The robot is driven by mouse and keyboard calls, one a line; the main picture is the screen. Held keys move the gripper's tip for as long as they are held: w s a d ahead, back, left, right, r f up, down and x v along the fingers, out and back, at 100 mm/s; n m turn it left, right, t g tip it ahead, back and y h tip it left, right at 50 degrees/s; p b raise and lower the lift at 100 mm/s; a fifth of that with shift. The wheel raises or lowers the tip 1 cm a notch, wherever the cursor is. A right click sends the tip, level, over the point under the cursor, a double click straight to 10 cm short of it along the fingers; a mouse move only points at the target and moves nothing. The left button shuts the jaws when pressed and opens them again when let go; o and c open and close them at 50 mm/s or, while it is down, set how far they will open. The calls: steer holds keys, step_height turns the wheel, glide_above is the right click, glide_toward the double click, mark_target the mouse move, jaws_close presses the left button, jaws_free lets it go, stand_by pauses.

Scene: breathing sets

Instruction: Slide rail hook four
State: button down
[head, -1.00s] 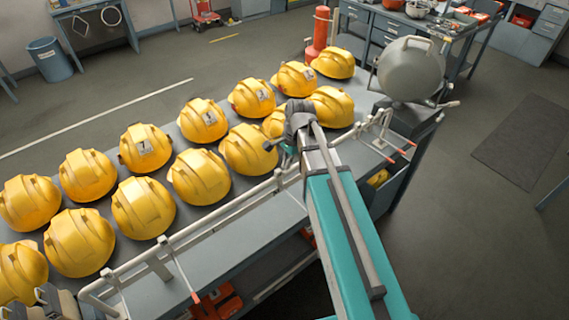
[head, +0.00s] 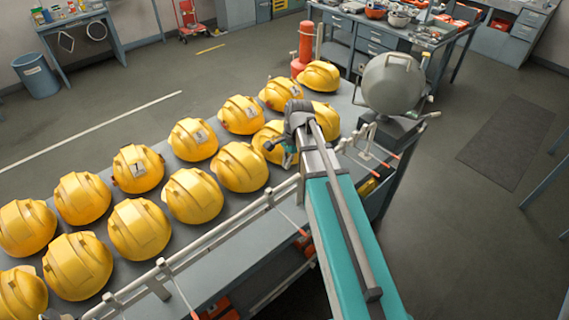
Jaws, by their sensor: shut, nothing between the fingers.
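A pale rail (head: 215,236) runs along the near edge of the grey bench. Thin hooks with red tips hang from it: one at the lower left (head: 178,284), one left of my arm (head: 288,217), and a pair right of my arm (head: 372,158). I cannot tell which one is hook four, as no numbers are legible and my arm hides part of the rail. My gripper (head: 279,150) is over the bench beyond the rail, close to the yellow helmets, and looks shut and empty. Its fingertips are small and partly hidden by the dark wrist.
Two rows of yellow helmets (head: 194,196) fill the bench behind the rail. A large grey rounded vessel (head: 393,84) stands at the bench's right end, near a red cylinder (head: 304,42). A blue bin (head: 37,76) is far left. Open floor and a dark mat (head: 507,140) lie right.

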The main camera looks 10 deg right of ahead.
steer(key=shift+p+v, duration=1.4)
steer(key=shift+v, duration=0.35)
steer(key=shift+s+d+f, duration=0.1)
